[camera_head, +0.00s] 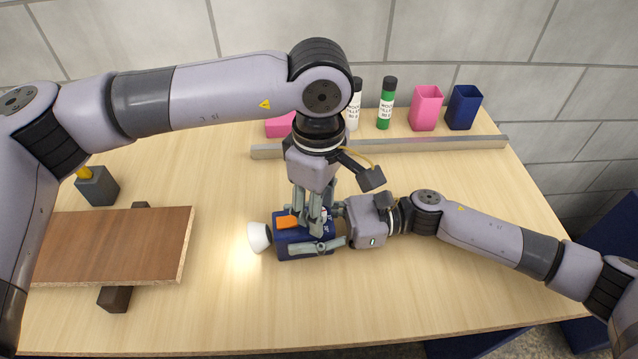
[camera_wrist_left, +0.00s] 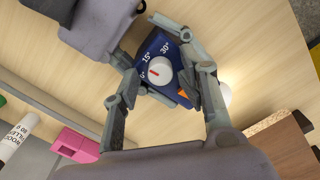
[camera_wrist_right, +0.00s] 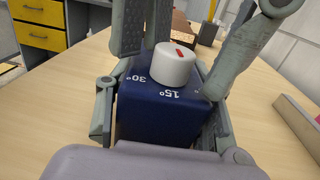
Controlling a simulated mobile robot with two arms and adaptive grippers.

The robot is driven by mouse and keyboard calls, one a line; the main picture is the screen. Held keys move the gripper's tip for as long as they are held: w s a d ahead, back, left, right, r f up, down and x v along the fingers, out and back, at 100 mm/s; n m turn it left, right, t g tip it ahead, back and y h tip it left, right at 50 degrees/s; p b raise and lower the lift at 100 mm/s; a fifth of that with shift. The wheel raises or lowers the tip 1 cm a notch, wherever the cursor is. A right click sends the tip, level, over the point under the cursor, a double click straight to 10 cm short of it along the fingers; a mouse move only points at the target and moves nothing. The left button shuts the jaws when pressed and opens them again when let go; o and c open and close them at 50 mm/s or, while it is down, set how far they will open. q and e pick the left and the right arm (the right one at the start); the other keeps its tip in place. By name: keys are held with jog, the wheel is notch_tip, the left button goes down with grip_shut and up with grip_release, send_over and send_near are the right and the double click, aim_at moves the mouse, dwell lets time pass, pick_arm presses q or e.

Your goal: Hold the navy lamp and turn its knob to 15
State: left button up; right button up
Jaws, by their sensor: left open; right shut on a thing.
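The navy lamp (camera_head: 291,246) lies on the table, its white shade (camera_head: 258,237) glowing toward the left. My right gripper (camera_head: 326,236) is shut on the lamp's body from the right; its fingers flank the body in the right wrist view (camera_wrist_right: 160,122). The white knob (camera_wrist_left: 160,76) has a red mark and sits beside printed 15° and 30° labels; it also shows in the right wrist view (camera_wrist_right: 173,66). The red mark appears nearer the 0° side than 15°. My left gripper (camera_wrist_left: 162,88) is open, pointing down, its fingers on either side of the knob. An orange part (camera_head: 287,222) shows on the lamp.
A brown board (camera_head: 110,245) rests on dark supports at the left. A grey rail (camera_head: 420,146) crosses behind the lamp. Behind it stand a green bottle (camera_head: 385,105), a pink cup (camera_head: 426,108) and a navy cup (camera_head: 463,108). The table front is clear.

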pick_arm(q)
jog(key=n, duration=0.9)
notch_tip(320, 180, up, 12)
jog(key=n, duration=0.1)
dwell(0.3)
pick_arm(e)
jog(key=o, duration=1.4)
